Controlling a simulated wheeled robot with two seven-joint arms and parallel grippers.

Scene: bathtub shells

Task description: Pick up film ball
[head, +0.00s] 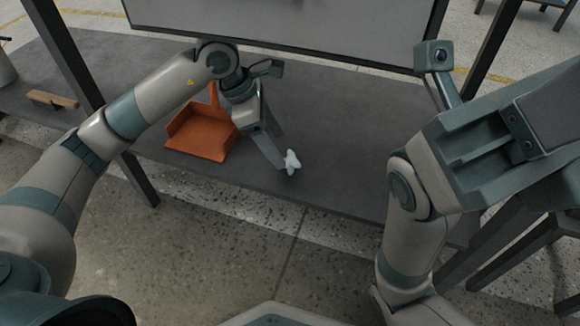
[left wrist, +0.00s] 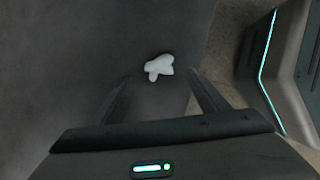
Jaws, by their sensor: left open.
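The film ball (head: 292,161) is a small white crumpled piece on the grey table, near its front edge. It also shows in the left wrist view (left wrist: 159,67), a little beyond the fingertips and between their lines. My left gripper (head: 280,165) points down at the table right beside the film ball, on its left in the head view. In the left wrist view its two fingers (left wrist: 155,85) stand apart with nothing between them. My right arm is raised at the right of the head view, and its fingertips cannot be made out.
An orange dustpan (head: 203,137) lies on the table (head: 345,150) left of my left gripper. A wooden block (head: 52,99) lies at the far left. Dark posts rise from the table, and a pale panel (head: 290,28) stands behind. The table right of the film ball is clear.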

